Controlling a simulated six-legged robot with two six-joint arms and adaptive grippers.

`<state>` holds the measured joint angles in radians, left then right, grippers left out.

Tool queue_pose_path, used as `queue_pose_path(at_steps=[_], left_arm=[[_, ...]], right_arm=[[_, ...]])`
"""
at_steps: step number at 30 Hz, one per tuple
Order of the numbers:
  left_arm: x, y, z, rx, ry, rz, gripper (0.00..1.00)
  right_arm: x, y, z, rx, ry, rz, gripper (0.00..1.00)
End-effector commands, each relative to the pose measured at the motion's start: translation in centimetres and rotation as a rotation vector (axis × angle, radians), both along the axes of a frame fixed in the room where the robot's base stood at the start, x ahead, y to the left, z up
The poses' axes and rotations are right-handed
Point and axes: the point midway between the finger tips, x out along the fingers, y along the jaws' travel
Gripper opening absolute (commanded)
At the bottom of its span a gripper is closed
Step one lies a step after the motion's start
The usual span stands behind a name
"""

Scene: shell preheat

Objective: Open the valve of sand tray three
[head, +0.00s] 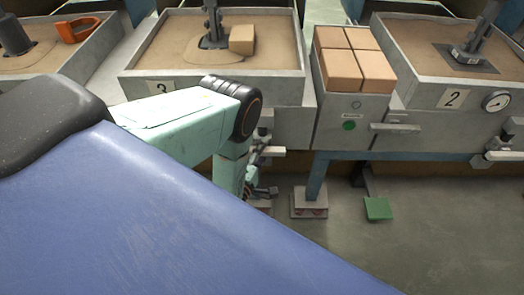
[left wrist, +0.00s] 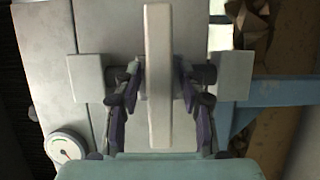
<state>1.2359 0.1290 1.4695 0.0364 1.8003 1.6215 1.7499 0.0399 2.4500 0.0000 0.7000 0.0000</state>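Sand tray three (head: 286,88), with its number 3 plate (head: 159,87), stands at upper centre-left in the head view. In the left wrist view its valve handle (left wrist: 158,120) is a pale bar running up and down the picture, in front of a grey valve body (left wrist: 88,78). In the head view only a pale end of the handle (head: 273,151) shows beside my arm. My left gripper (head: 262,172) is at the valve. In the wrist view the left gripper (left wrist: 158,78) is open, one dark finger on each side of the handle, with gaps visible. My right gripper is not in view.
Sand tray two (head: 410,58) with a gauge (head: 496,101) and valve stands right. Between the trays, a grey box (head: 330,105) holds tan blocks (head: 357,68). A green pedal (head: 378,208) is near the floor. A round gauge (left wrist: 66,147) is lower left in the wrist view.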

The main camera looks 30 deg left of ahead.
Motion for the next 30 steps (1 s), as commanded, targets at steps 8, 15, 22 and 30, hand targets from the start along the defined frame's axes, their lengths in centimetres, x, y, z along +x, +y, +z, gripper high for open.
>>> queue_pose_path(at_steps=[8, 15, 22, 30], left_arm=[[-0.01, 0.00, 0.01, 0.000, 0.000, 0.000, 0.14], [-0.01, 0.00, 0.00, 0.000, 0.000, 0.000, 0.00], [-0.01, 0.00, 0.00, 0.000, 0.000, 0.000, 0.00], [0.22, -0.21, -0.04, -0.008, -0.005, -0.001, 0.00]], right_arm=[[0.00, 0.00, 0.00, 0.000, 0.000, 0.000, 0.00], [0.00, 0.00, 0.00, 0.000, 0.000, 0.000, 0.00], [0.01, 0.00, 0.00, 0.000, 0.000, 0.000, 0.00], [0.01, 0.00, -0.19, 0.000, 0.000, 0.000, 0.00]])
